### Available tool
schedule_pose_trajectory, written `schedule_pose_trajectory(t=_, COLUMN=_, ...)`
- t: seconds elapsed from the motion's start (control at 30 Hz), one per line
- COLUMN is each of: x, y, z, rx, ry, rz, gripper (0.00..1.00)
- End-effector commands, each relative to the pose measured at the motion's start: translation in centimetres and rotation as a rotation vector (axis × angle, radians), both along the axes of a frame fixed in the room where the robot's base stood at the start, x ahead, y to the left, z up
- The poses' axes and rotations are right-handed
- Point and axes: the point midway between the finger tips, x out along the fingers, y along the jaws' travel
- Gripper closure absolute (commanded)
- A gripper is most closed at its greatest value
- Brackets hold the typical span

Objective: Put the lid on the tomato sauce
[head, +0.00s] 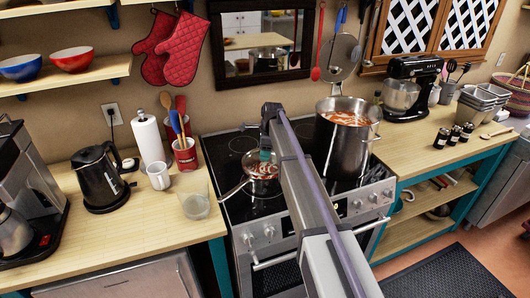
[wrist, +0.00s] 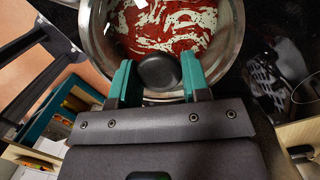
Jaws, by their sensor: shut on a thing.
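My gripper (head: 265,155) is over the small steel saucepan (head: 249,188) on the front left of the stove. In the wrist view, the teal fingers of my gripper (wrist: 160,84) are closed around a round black knob (wrist: 158,70), which appears to belong to a clear glass lid. Red tomato sauce (wrist: 170,27) with whitish streaks shows beyond the knob, inside the pan's silver rim (wrist: 237,45). The clear lid's edge is hard to make out. I cannot tell whether it touches the pan's rim or hovers above it.
A tall steel pot (head: 343,150) with red contents stands on the stove to the right, close to my arm.

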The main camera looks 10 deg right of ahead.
Motion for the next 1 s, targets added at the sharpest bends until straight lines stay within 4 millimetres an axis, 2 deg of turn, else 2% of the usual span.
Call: schedule_pose_trajectory(t=1.0, x=0.0, y=0.0, z=-1.2, rx=0.0, ry=0.0, rz=0.0, gripper=0.95)
